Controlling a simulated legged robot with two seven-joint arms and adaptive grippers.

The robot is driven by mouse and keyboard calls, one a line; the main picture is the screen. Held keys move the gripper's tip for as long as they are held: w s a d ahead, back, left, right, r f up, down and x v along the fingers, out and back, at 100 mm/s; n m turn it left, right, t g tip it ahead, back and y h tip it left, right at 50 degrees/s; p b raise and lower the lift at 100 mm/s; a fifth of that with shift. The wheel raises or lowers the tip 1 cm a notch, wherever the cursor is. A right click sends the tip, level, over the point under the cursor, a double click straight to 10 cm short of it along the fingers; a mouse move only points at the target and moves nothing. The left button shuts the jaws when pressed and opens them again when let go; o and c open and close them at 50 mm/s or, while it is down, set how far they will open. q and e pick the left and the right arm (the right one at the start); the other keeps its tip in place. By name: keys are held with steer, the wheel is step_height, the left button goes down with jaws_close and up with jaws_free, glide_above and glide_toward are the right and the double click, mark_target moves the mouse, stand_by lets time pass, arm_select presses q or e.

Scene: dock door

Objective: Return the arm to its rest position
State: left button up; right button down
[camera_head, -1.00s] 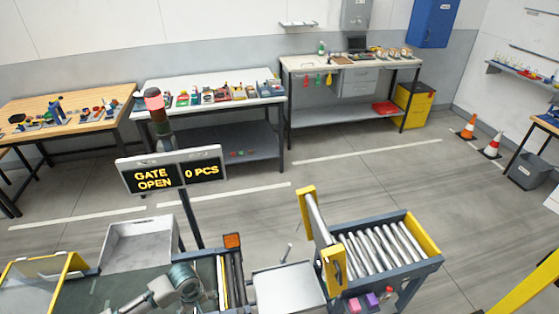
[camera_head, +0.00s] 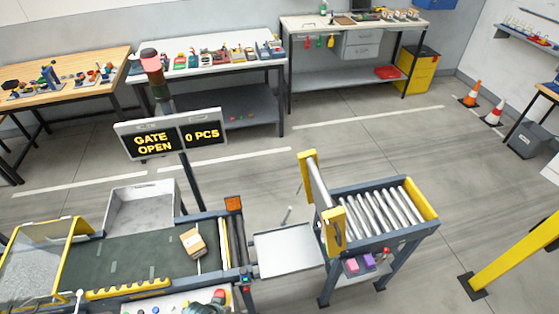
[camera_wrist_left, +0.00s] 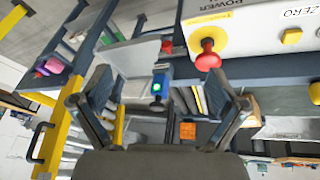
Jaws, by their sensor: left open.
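My left gripper (camera_wrist_left: 160,108) shows in the left wrist view, its two dark fingers spread wide apart with nothing held between them. Beyond the fingers are a white control panel (camera_wrist_left: 262,28) with a red mushroom button (camera_wrist_left: 207,58), and a small blue box (camera_wrist_left: 160,82) with a lit green button. In the head view only a small piece of what looks like my left arm shows at the bottom edge, over the control panel (camera_head: 165,304); the fingers cannot be made out there. My right gripper is in neither view.
A cardboard box (camera_head: 193,242) lies on the dark conveyor belt (camera_head: 140,255). A sign (camera_head: 170,136) reads GATE OPEN and 0 PCS. A metal plate (camera_head: 288,252) sits before the roller stand (camera_head: 385,212). A grey bin (camera_head: 140,205) stands behind the belt.

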arm_select(q)
steer(key=s+a+f+y, duration=0.2)
steer(key=s+a, duration=0.4)
steer(key=a, duration=0.1)
step_height(320, 180, down, 24)
steer(key=d+g+b, duration=0.1)
steer(key=s+a+f+g+b, duration=0.1)
steer(key=s+a+f, duration=0.2)
steer(key=s+f, duration=1.6)
steer(key=shift+s+f+m+g+b, duration=0.15)
steer(key=shift+f+m+g+b, duration=0.15)
steer(key=shift+f+g+b, duration=0.15)
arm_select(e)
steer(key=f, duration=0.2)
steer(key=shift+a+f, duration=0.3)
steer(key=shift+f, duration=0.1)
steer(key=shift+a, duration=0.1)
